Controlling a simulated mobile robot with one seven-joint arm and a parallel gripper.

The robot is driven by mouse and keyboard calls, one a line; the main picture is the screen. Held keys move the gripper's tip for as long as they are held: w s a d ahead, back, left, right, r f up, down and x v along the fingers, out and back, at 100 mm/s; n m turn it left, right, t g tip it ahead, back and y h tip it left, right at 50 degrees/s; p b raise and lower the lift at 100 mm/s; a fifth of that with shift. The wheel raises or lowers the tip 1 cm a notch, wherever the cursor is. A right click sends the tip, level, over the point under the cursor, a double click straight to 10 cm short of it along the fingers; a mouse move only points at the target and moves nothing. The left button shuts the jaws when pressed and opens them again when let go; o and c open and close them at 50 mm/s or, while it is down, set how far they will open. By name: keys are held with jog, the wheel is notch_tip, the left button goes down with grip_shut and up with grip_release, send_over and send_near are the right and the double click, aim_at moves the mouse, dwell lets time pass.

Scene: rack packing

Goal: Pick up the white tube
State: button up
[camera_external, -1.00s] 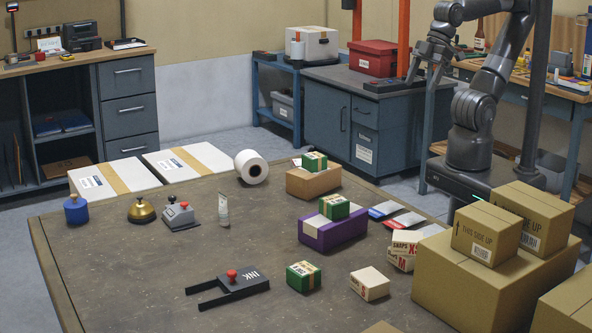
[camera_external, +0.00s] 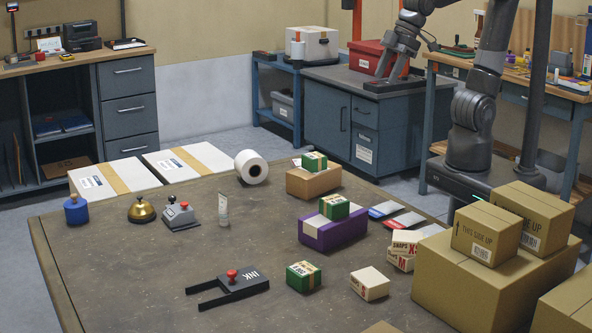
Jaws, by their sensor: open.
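The white tube (camera_external: 223,209) stands upright on the dark table (camera_external: 150,262), a small slim tube just right of the grey device with a red knob. My gripper (camera_external: 391,74) is open and empty, with its fingers pointing down. It is high up and far to the right of the tube, in front of the red box in the picture. Nothing covers the tube.
A grey device with a red knob (camera_external: 181,216) stands close to the tube's left. A white roll (camera_external: 251,167) lies behind it. A purple box (camera_external: 333,230) and a cardboard box (camera_external: 313,180) stand to its right.

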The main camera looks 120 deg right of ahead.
jog(key=w+d+f+m, duration=0.2)
jog(key=w, duration=1.3)
jog(key=m+g+h, duration=0.2)
jog(key=m, duration=0.2)
send_over(226, 217)
jog(key=s, duration=0.3)
jog(key=f, duration=2.6)
jog(key=shift+w+a+f, duration=0.15)
jog(key=shift+a+f, duration=0.1)
jog(key=shift+a, duration=0.1)
jog(key=shift+w+x, duration=0.15)
jog(key=shift+x, duration=1.35)
jog(key=shift+w+x, duration=0.1)
jog(key=shift+x, duration=1.45)
jog(key=shift+r, duration=0.15)
jog(key=shift+c, duration=0.2)
jog(key=c, duration=1)
